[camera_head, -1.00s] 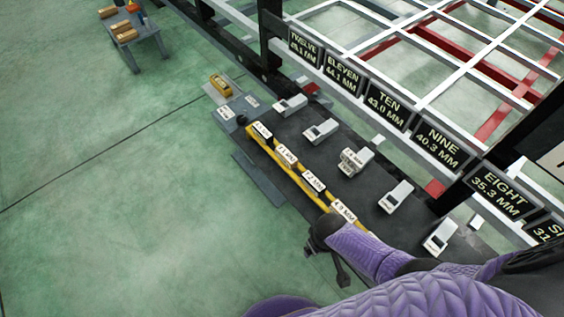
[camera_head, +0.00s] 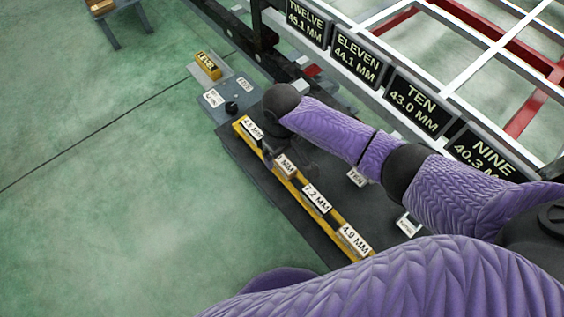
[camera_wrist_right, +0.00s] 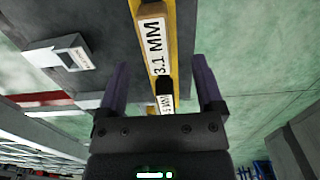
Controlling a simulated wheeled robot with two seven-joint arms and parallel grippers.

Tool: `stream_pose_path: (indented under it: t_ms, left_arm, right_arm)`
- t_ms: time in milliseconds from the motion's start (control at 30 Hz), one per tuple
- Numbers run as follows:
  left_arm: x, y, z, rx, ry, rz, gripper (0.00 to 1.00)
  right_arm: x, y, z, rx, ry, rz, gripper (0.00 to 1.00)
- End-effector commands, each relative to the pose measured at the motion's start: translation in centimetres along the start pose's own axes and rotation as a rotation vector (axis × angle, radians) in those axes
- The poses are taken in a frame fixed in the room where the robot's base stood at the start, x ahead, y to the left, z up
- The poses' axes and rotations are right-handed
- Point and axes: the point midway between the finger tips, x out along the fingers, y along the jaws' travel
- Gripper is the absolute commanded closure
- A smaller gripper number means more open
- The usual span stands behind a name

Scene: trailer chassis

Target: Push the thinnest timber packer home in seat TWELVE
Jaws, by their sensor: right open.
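A yellow rack (camera_head: 325,226) holds several timber packers with white thickness labels. In the head view I read 7.2 MM (camera_head: 317,198) and 4.9 MM (camera_head: 354,240). The packer labelled 3.1 MM (camera_wrist_right: 154,46) is the lowest label I can read, in the right wrist view; its label is partly covered in the head view (camera_head: 285,165). My right gripper (camera_head: 275,150) is over the far part of the rack. In the wrist view its open fingers (camera_wrist_right: 161,80) flank the rack line, with nothing held. The TWELVE sign (camera_head: 305,24) reads 45.1 MM; its seat is not clearly visible. My left gripper is out of view.
ELEVEN (camera_head: 357,61), TEN (camera_head: 414,105) and NINE (camera_head: 482,152) signs line the white chassis frame. My right arm covers much of the dark bench. Green floor is clear at left.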

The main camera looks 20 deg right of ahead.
Motion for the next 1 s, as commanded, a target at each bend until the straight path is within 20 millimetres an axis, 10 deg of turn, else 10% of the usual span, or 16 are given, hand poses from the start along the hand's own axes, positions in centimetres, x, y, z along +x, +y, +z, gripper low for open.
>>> stream_pose_path:
  t_ms: [200, 433, 833, 1000]
  left_arm:
    - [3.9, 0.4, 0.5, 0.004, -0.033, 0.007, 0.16]
    - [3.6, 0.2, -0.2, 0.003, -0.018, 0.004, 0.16]
    - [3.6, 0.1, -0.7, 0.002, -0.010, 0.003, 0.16]
    - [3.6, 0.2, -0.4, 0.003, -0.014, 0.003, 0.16]
  right_arm:
    - [4.9, 0.4, -0.1, 0.001, -0.006, -0.001, 0.15]
    - [4.5, 0.4, -0.2, 0.001, 0.002, 0.001, 0.15]
    - [4.5, 0.4, -0.2, 0.001, 0.002, 0.001, 0.99]
    - [4.5, 0.4, -0.2, 0.001, 0.002, 0.000, 1.00]
